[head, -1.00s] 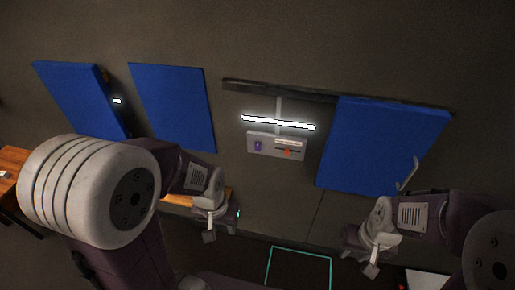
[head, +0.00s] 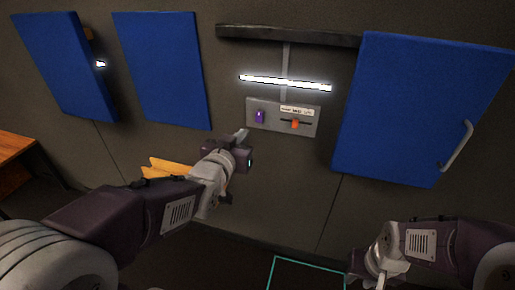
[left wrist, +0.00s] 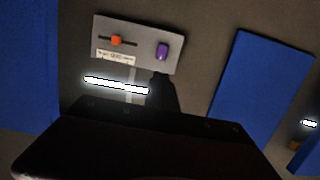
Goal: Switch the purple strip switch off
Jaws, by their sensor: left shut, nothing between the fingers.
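The purple strip switch (head: 260,117) sits on the left part of a grey wall panel (head: 309,122). It also shows in the left wrist view (left wrist: 162,51), upside down relative to the head view. A white light strip (head: 286,82) above the panel is lit. My left gripper (head: 242,134) is shut and empty, just below and left of the purple switch, apparently short of it. In the left wrist view its dark finger shape (left wrist: 163,92) points at the switch. My right gripper (head: 381,283) is low at the right, far from the panel; its jaws are unclear.
An orange slider (head: 295,123) with a label (head: 297,111) shares the panel, right of the purple switch. A blue door with a handle (head: 415,110) stands to the right. Blue panels (head: 163,70) hang at the left.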

